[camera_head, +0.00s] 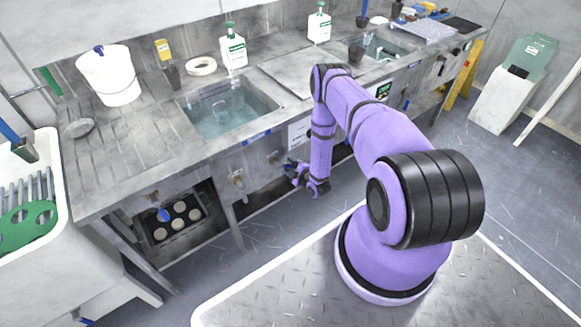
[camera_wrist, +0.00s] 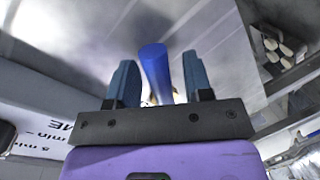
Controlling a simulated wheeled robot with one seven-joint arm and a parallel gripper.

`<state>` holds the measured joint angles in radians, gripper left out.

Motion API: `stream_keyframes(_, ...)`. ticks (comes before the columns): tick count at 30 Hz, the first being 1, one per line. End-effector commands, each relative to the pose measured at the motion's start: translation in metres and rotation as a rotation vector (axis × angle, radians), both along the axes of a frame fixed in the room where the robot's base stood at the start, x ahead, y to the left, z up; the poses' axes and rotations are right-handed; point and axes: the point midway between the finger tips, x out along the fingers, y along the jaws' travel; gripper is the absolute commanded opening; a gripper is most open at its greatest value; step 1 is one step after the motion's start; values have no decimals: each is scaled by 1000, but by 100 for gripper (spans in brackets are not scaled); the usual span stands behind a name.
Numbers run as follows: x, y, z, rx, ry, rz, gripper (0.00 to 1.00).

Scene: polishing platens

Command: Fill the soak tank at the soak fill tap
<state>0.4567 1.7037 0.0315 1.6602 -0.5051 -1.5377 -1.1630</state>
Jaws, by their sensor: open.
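The tank (camera_head: 228,112) is a basin sunk in the steel bench, with clear bluish water standing below its rim; I take it to be the soak tank. My gripper (camera_head: 291,167) is low at the front panel of the bench, right of the tank. In the wrist view my gripper (camera_wrist: 158,82) has its two blue-grey fingers spread apart. A blue rounded handle (camera_wrist: 154,65) stands between them with a gap on each side; it looks like the tap's lever. The tap's body is mostly hidden behind the gripper.
Other valves (camera_head: 237,180) stick out of the front panel to the left. A white bucket (camera_head: 106,78), a tape roll (camera_head: 201,66) and a green-labelled bottle (camera_head: 233,50) stand on the bench. A second water basin (camera_head: 382,47) is farther right. The floor in front is clear.

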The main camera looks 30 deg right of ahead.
Motion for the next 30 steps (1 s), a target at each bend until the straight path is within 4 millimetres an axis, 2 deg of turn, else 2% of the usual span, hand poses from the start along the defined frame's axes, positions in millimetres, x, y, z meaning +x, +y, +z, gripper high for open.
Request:
stream_keyframes(5,0,0,0,0,0,0,46)
stream_keyframes(11,0,0,0,0,0,0,3)
stream_keyframes(12,0,0,0,0,0,0,0)
stream_keyframes(23,-1,1,-2,35,2,-1,0)
stream_keyframes(30,-1,6,-10,168,6,-1,0)
